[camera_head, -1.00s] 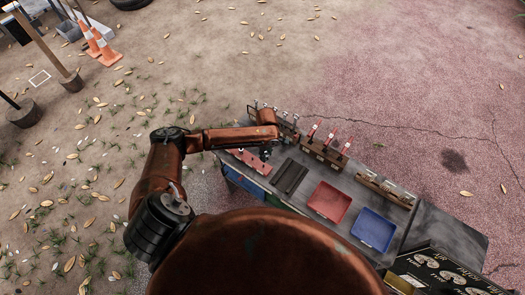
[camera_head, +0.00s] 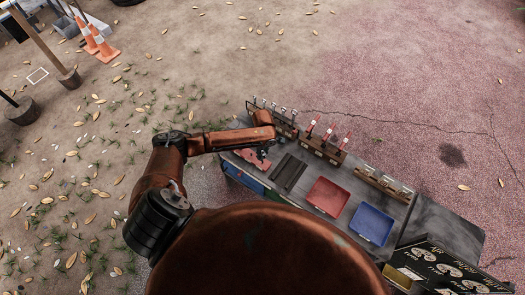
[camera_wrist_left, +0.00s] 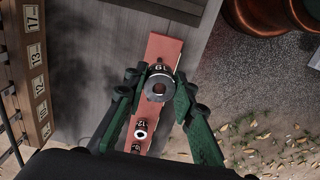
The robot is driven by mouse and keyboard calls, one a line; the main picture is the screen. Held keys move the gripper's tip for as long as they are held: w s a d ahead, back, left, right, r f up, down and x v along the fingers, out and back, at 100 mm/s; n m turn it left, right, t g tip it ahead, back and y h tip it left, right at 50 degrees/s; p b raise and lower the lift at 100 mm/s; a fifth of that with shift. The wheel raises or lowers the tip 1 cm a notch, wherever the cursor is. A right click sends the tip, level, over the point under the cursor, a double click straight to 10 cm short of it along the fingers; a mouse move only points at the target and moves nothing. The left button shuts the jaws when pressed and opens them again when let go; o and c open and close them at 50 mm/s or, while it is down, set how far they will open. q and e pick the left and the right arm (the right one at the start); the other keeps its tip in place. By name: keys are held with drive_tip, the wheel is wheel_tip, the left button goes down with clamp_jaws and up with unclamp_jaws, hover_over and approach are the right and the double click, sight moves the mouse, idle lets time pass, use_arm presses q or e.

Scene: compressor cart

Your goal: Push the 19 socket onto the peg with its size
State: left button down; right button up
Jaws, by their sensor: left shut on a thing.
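The left gripper (camera_wrist_left: 156,96) is shut on a metal socket (camera_wrist_left: 158,88), seen end-on with its round opening, above or at the red rail (camera_wrist_left: 166,48). A 19 mark shows at the socket's far edge; I cannot tell if it is on the socket or the rail, or whether a peg is inside. In the head view the left gripper (camera_head: 262,153) is over the red rail (camera_head: 244,156) at the cart's left end. The right gripper is not in view.
A wooden rack (camera_wrist_left: 33,70) with labels 17, 13, 12 and 10 stands at left in the wrist view. On the cart are a dark slotted block (camera_head: 289,172), a red tray (camera_head: 328,197), a blue tray (camera_head: 371,224) and racks of tools (camera_head: 321,148) along the back.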

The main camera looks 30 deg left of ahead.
use_arm(q)
drive_tip(key=shift+f+b, duration=0.4)
drive_tip(key=shift+f, duration=1.2)
drive_tip(key=shift+p, duration=0.4)
drive_tip(key=shift+p, duration=0.4)
drive_tip(key=shift+p, duration=0.35)
idle(0.6)
drive_tip(key=shift+p, duration=0.5)
drive_tip(key=shift+f+b, duration=0.45)
drive_tip(key=shift+f, duration=1.25)
